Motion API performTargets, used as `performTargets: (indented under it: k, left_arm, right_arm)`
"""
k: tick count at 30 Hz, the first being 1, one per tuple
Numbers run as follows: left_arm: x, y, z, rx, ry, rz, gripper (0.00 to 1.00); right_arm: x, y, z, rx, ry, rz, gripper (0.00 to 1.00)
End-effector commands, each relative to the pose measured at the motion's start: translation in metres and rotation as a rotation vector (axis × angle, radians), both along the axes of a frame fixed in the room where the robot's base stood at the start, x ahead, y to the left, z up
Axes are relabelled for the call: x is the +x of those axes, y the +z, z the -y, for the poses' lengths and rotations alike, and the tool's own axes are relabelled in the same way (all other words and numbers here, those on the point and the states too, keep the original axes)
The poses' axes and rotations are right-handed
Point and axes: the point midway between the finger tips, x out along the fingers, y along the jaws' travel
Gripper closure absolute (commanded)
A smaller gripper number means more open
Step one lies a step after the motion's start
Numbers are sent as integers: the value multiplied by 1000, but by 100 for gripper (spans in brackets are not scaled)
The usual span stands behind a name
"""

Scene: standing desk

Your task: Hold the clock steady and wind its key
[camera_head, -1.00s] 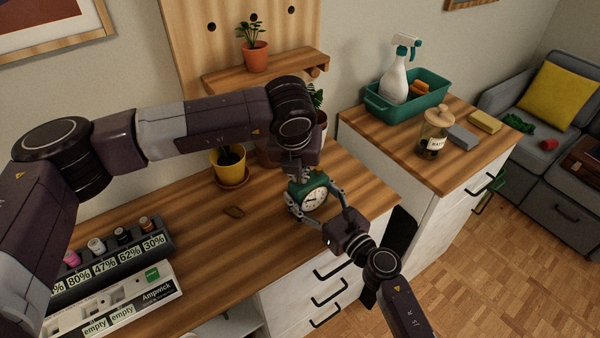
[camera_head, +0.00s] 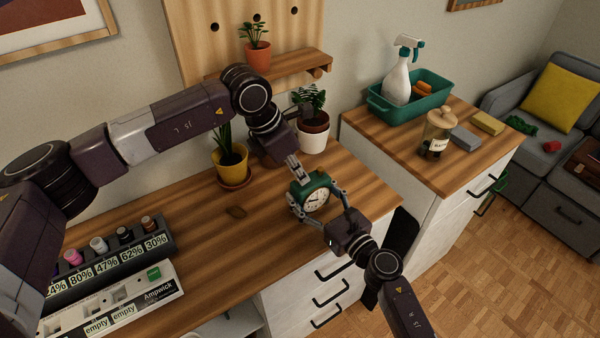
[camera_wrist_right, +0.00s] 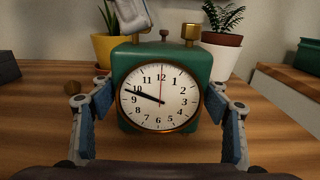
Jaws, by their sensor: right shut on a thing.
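The green clock (camera_head: 325,181) stands upright on the wooden desk, its white dial towards my right arm. My right gripper (camera_head: 317,199) is shut on the clock, one finger pad against each side. My left gripper (camera_head: 297,170) reaches down behind the clock's upper left. Part of it shows in the right wrist view (camera_wrist_right: 132,14), above the clock's top left corner. Its fingertips are hidden there. I cannot see the winding key; the clock's back faces away.
A yellow plant pot (camera_head: 232,163) and a white plant pot (camera_head: 313,137) stand behind the clock. A labelled rack (camera_head: 120,262) of small bottles is at the desk's left. The desk front edge is close to the clock. A second cabinet holds a teal bin (camera_head: 378,106).

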Motion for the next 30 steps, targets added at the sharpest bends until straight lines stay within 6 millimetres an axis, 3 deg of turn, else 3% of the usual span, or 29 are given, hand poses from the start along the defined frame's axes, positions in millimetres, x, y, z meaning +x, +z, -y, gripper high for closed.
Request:
performTargets:
  k: [30]
  left_arm:
    - [7, 1, -1, 2, -956, -1, 100]
  right_arm:
    - [1, -1, 3, -1, -6, -2, 64]
